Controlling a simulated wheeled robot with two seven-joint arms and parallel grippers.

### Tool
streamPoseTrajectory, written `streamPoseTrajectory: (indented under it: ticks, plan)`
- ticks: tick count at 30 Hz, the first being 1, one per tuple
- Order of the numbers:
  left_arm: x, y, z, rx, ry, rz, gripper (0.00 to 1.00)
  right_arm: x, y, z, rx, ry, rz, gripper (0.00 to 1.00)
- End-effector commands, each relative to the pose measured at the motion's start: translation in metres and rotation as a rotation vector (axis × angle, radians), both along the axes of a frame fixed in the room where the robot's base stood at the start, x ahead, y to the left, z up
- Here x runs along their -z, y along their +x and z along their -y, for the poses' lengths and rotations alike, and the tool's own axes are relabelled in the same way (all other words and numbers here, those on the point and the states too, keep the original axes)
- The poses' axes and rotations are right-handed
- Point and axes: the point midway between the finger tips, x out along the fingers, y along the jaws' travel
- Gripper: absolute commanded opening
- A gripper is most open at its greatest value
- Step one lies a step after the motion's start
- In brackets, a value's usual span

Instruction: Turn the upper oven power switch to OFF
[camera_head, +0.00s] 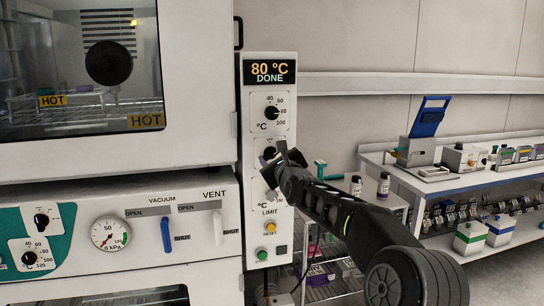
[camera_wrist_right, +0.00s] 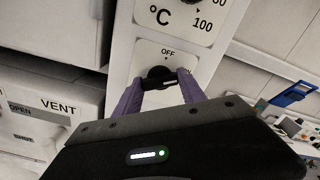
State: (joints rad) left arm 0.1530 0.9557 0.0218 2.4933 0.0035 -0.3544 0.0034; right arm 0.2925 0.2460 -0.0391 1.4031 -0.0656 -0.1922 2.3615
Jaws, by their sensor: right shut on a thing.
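The upper oven's control panel (camera_head: 284,130) stands upright beside the oven, with a display (camera_head: 269,71) reading 80 °C DONE. The power switch is a black rotary knob (camera_wrist_right: 157,74) under an OFF label (camera_wrist_right: 168,52) in the right wrist view. Its bar points right, away from OFF, with a pale mark on it. My right gripper (camera_wrist_right: 160,84) is shut on the knob, with a purple finger on each side. In the head view my right gripper (camera_head: 272,160) hides most of the knob. My left gripper is not in view.
The temperature dial (camera_head: 271,113) sits just above the switch. Below are a LIMIT dial, a yellow RESET button (camera_head: 270,227) and a green lamp (camera_head: 262,255). The oven door (camera_head: 200,90) with HOT labels is left. A bench (camera_head: 455,178) with instruments stands right.

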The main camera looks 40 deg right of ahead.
Motion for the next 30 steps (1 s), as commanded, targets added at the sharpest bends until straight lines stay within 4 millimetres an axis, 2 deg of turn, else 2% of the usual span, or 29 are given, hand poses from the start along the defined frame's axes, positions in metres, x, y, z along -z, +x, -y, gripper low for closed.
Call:
streamPoseTrajectory:
  ticks: [3,16,25,30]
  plan:
    - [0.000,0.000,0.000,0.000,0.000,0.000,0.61,0.000,0.000,0.000,-0.001,0.000,0.000,0.00]
    - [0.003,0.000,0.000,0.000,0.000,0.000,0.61,0.002,0.000,0.000,-0.001,-0.037,-0.013,0.00]
    - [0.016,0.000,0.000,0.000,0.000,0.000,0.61,0.002,0.000,-0.001,-0.001,-0.416,-0.145,0.00]
    - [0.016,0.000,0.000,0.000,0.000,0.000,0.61,0.000,0.000,-0.001,-0.002,-0.498,-0.175,0.00]
